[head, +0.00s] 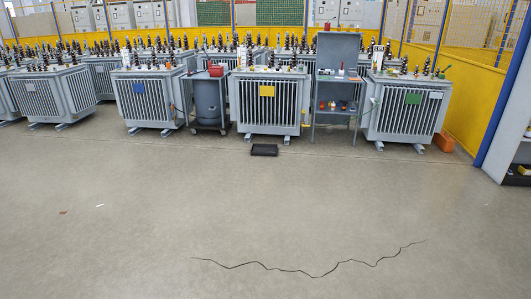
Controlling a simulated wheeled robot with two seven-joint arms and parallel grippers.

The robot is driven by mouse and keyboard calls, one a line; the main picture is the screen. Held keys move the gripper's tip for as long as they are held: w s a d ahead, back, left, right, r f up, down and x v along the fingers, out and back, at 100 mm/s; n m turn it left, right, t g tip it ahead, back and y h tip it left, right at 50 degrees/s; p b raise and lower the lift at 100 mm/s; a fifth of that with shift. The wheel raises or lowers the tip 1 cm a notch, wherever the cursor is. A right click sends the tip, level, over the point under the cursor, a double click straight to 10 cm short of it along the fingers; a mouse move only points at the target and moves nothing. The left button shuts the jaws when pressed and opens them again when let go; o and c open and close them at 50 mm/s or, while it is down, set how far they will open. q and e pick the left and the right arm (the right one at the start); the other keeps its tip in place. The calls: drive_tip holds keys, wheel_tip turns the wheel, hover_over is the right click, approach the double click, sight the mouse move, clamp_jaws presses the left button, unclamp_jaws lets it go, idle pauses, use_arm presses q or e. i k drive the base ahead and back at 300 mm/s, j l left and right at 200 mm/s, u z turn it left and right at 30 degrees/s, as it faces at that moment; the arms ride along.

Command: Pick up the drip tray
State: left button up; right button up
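A small, dark, shallow tray (264,150), which looks like the drip tray, lies flat on the floor. It sits just in front of the grey transformer with the yellow plate (267,91), apart from its feet. The tray is far from me across open floor. Nothing visible stands in it, though it is small in the picture. Neither of my grippers shows in the head view.
Grey finned transformers, one with a blue plate (149,100), stand in rows behind. A cart (209,102) and a shelf stand (337,95) flank the middle transformer. A cracked floor (200,210) lies clear in front. A yellow wall (476,105) bounds the right.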

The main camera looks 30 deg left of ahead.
sight(260, 149)
drive_tip(key=i+j+u, duration=0.25)
drive_tip(key=i+u, duration=0.2)
drive_tip(key=i, duration=0.25)
drive_tip(key=i+j+u, duration=0.1)
drive_tip(key=i+u, duration=0.25)
drive_tip(key=i, duration=4.55)
drive_tip(key=i+u, duration=0.3)
drive_tip(key=i, duration=0.15)
drive_tip(key=i+l+u, duration=0.3)
drive_tip(key=i, duration=0.15)
drive_tip(key=i+l+u, duration=0.25)
drive_tip(key=i, duration=0.2)
drive_tip(key=i+l+u, duration=0.3)
drive_tip(key=i, duration=0.15)
